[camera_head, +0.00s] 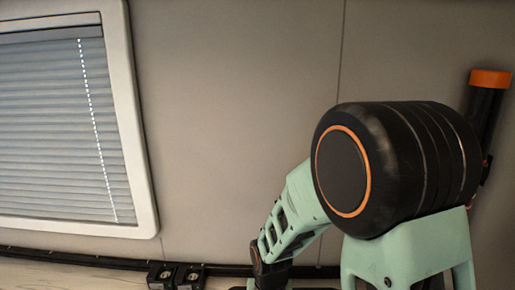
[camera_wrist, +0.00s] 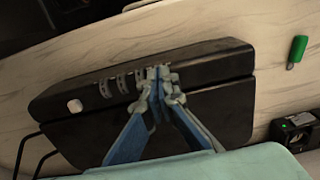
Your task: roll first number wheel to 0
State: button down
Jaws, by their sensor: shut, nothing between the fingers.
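A black case (camera_wrist: 220,100) with a row of number wheels (camera_wrist: 122,83) along its sloped top face lies on the pale surface in the wrist view. The digits on the wheels are too small to read. A white button (camera_wrist: 75,105) sits left of the wheels. My gripper (camera_wrist: 159,76) is shut and empty, its blue fingers close together with the tips over the right part of the wheel row. The tips hide whatever is beneath them, and I cannot tell whether they touch. The case and the gripper do not show in the head view.
A green object (camera_wrist: 298,48) lies right of the case. A black box with a small green light (camera_wrist: 296,130) stands at the lower right. Dark cables run at the case's left. The head view shows a window with blinds (camera_head: 60,120), a bare wall and black sockets (camera_head: 162,276).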

jog(key=shift+w, duration=0.75)
dwell(0.6)
jog(key=shift+r, duration=0.2)
jog(key=shift+r+p, duration=0.3)
jog(key=shift+p, duration=0.1)
dwell(0.5)
jog(key=shift+r+p, duration=1.9)
jog(key=shift+r, duration=0.65)
